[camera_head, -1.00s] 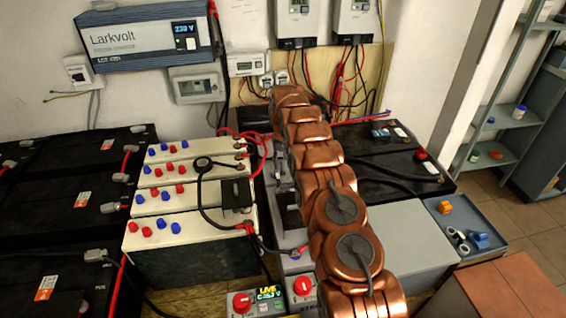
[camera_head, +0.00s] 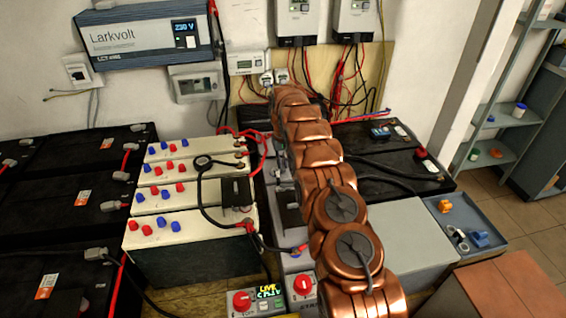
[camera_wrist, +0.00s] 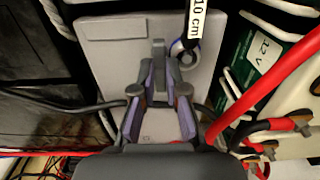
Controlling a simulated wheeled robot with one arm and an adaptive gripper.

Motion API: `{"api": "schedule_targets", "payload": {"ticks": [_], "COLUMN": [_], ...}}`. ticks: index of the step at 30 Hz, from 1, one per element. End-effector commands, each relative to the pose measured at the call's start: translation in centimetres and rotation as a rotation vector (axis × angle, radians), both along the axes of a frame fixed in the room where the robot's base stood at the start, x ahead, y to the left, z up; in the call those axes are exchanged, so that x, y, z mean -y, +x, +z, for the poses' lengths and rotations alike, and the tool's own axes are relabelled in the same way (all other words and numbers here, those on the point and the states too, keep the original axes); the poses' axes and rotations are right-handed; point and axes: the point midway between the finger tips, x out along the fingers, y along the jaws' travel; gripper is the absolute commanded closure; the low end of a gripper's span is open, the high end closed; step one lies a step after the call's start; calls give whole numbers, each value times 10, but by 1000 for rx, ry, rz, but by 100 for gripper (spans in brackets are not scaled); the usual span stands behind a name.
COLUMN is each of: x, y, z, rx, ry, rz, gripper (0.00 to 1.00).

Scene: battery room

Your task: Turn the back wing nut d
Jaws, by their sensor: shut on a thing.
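In the wrist view my gripper (camera_wrist: 159,78) reaches over a light grey case top (camera_wrist: 120,62). Its two fingers, with purple inner pads, come together on a small grey upright piece (camera_wrist: 158,52), which looks like the back wing nut d. The fingers hide most of it, so its wings and turn angle cannot be made out. In the head view my copper arm covers the place where the gripper works, and the fingertips are not clear there.
A red cable (camera_wrist: 262,95) runs close on the gripper's right. A ring with a "10 cm" tag (camera_wrist: 194,22) lies beyond the fingertips. White-topped batteries (camera_head: 175,222) stand left of my arm, black ones (camera_head: 385,160) right. A blue tray (camera_head: 477,222) with small parts is at right.

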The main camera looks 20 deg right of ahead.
Motion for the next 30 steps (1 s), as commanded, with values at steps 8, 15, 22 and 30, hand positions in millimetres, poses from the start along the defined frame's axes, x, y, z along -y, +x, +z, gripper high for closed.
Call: {"api": "schedule_targets", "payload": {"ticks": [8, 15, 22, 30], "x": [0, -2, -2, -3], "y": [0, -1, -1, -2], "z": [-2, -4, -5, -4], "rx": [-1, -3, -3, -6], "ry": [0, 1, 1, 3], "rz": [84, 266, 483, 741], "gripper": [100, 100, 100, 100]}}
